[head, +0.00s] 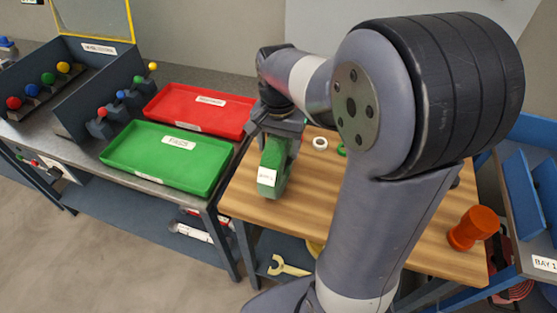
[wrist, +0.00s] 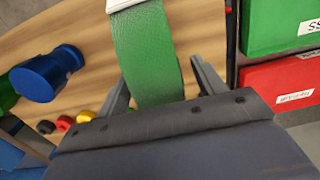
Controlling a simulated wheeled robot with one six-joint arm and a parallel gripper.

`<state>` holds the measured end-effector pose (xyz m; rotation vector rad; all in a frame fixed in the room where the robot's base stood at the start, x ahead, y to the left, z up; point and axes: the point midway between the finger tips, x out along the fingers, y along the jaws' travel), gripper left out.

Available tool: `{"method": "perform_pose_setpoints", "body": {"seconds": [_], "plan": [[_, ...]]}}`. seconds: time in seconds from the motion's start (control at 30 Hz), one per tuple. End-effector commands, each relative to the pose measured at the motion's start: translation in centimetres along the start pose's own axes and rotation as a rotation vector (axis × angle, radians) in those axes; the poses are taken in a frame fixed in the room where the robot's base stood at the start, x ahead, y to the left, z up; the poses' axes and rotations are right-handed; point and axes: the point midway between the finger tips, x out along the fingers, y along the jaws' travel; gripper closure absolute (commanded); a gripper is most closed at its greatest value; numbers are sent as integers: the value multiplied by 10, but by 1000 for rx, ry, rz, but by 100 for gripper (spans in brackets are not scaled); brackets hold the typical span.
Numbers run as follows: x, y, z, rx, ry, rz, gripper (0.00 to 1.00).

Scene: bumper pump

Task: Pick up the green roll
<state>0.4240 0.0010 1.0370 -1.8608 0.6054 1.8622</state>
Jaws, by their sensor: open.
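The green roll (head: 270,165) is a broad green piece with a white label, near the left edge of the wooden table (head: 310,195) in the head view. In the wrist view the green roll (wrist: 150,55) is a wide, textured, curved band, with part of the white label at the top edge. My gripper (head: 275,132) is above it, pointing down. In the wrist view my gripper (wrist: 163,78) is open, with one finger on each side of the roll. A gap shows beside both fingers. The roll's lower part is hidden in the wrist view.
A green tray (head: 170,157) and a red tray (head: 200,110) lie on the grey bench at left. A white ring (head: 320,143) and a small green ring (head: 341,150) lie right of my gripper. An orange piece (head: 472,228) stands at right; a blue piece (wrist: 47,73) shows in the wrist view.

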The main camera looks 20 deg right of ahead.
Motion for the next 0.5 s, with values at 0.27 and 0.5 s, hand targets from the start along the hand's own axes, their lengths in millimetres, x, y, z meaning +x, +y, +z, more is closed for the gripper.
{"method": "perform_pose_setpoints", "body": {"seconds": [0.27,0.5], "plan": [[22,0,0,0,0,0,35],[22,0,0,0,1,-1,42]]}}
